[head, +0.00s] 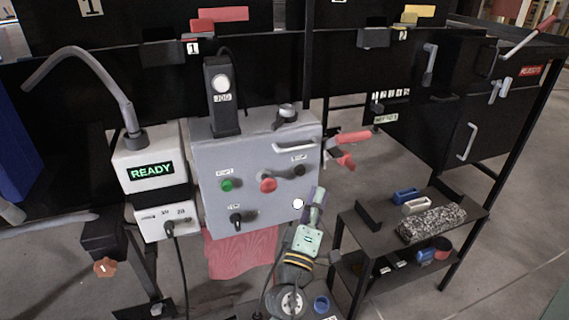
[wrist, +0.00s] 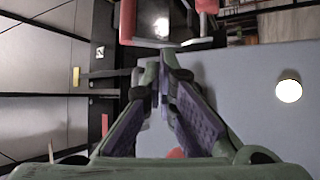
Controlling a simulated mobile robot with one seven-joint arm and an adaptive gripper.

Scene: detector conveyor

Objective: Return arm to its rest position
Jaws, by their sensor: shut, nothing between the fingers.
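My gripper (head: 317,197) is in front of the lower right edge of the grey control box, with its purple-padded fingers pointing up. In the wrist view my gripper (wrist: 165,68) has its green and purple fingers converging at their tips, shut and empty. My arm is folded low below it, at the bottom middle of the head view. The grey control box (head: 250,155) carries a green button (head: 227,185), a red button (head: 268,184) and black knobs. A small white round thing (head: 297,203) shows just left of the fingers; it also shows in the wrist view (wrist: 288,91).
A white unit (head: 150,160) reading READY stands left of the box. A red-handled clamp (head: 345,138) projects at the box's right side. Open floor shows behind.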

